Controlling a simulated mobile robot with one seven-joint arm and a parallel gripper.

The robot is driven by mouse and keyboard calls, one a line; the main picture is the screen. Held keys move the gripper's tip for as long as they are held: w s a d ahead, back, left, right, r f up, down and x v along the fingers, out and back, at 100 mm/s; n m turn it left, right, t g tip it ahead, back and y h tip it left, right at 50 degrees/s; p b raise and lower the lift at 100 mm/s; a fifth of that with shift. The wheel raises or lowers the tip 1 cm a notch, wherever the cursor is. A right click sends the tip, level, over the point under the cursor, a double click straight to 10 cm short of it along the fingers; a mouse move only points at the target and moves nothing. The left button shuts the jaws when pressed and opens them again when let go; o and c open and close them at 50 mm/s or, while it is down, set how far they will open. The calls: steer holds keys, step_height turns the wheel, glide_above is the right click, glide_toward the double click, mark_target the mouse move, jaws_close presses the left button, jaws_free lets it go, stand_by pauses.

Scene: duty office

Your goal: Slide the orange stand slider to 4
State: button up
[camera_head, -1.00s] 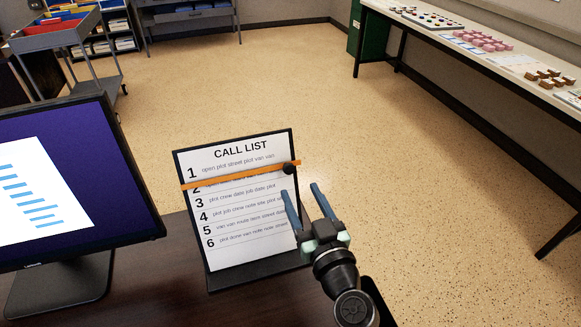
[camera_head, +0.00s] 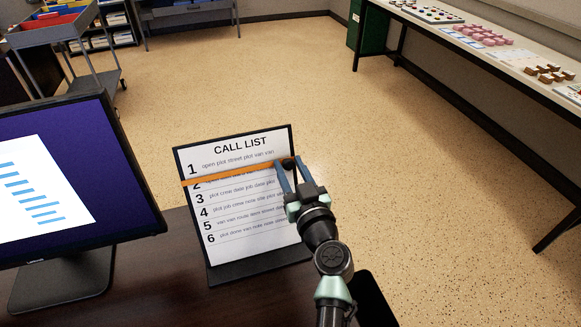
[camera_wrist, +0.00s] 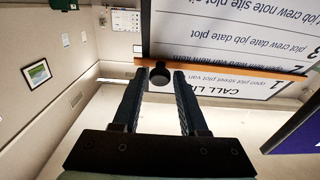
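The call list stand (camera_head: 250,271) stands on the dark desk with a white sheet of numbered lines (camera_head: 238,236). The orange slider (camera_head: 230,174) lies across the sheet at line 2, between lines 1 and 3. Its black knob (camera_wrist: 160,77) is at the right end of the bar. My gripper (camera_head: 290,161) is at the stand's right edge, its blue fingers open on either side of the knob. In the wrist view, the knob sits between the fingertips (camera_wrist: 160,74), with a gap on both sides. The sheet appears upside down there.
A monitor (camera_head: 66,190) stands on the desk (camera_head: 180,250) just left of the stand. Open floor (camera_head: 240,70) lies beyond the desk. A long side table (camera_head: 480,55) with small items runs along the right wall.

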jaws_close()
stand_by(1.1)
